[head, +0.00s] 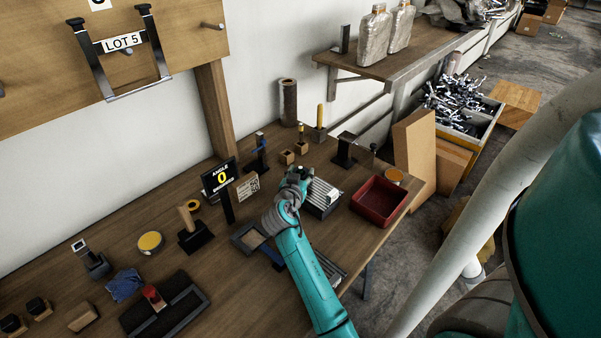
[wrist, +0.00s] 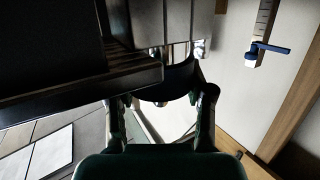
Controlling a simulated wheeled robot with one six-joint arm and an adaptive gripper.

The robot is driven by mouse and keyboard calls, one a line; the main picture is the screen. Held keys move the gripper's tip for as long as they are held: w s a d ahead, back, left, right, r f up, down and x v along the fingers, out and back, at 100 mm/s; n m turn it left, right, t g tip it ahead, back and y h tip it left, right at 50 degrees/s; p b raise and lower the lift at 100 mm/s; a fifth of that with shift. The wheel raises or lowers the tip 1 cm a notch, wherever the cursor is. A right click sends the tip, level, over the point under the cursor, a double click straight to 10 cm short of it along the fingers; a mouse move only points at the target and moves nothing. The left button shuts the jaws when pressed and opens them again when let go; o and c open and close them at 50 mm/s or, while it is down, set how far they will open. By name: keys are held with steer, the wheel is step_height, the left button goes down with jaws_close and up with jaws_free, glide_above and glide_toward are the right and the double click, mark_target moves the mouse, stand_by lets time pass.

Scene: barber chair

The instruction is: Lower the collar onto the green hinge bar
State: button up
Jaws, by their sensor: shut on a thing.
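My gripper (head: 300,174) is over the right part of the wooden bench, beside a dark box with pale slats (head: 322,198). In the wrist view my two fingers (wrist: 161,103) are shut on a dark, rounded piece, which I take to be the collar (wrist: 172,90). Its full shape is hidden by the fingers and by a dark ledge (wrist: 80,90) at the upper left. I cannot make out the green hinge bar in either view. I cannot tell whether the held piece touches anything below it.
An empty red tray (head: 381,201) stands right of my gripper near the bench edge. A black sign reading ANGLE 0 (head: 220,178) stands to the left. Small blocks (head: 287,157) and a dark stand (head: 345,148) are behind.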

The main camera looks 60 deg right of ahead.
steer(key=o, duration=1.2)
steer(key=v, duration=1.2)
steer(key=shift+s, duration=0.15)
